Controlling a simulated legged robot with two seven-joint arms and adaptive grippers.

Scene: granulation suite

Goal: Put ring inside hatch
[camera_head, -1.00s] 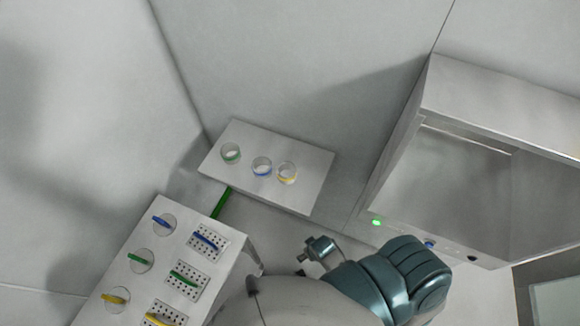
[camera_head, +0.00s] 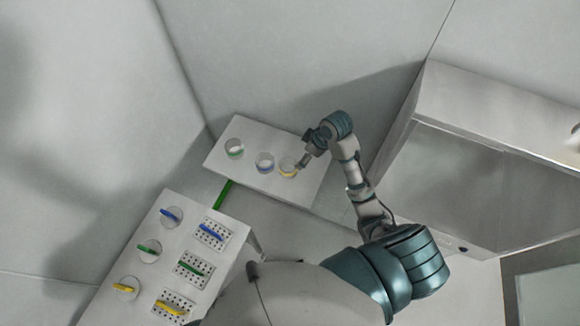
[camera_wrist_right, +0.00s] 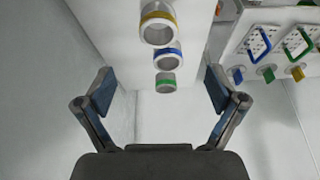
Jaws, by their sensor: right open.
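Three clear rings stand in a row on a white shelf (camera_head: 225,165): one with a green band (camera_head: 235,149), one with a blue band (camera_head: 265,162) and one with a yellow band (camera_head: 287,168). The right wrist view shows the yellow (camera_wrist_right: 158,25), blue (camera_wrist_right: 167,57) and green (camera_wrist_right: 166,83) rings between the spread fingers. My right gripper (camera_head: 304,162) is open and empty beside the yellow ring; the head view does not show whether they touch. The hatch (camera_head: 455,185) is a grey, box-like chamber at the right with a wide opening. My left gripper is not in view.
A white table (camera_head: 150,205) at lower left holds perforated trays (camera_head: 194,267) and round discs with blue, green and yellow handles. A green strip (camera_head: 223,193) lies between table and shelf. Walls stand close behind the shelf.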

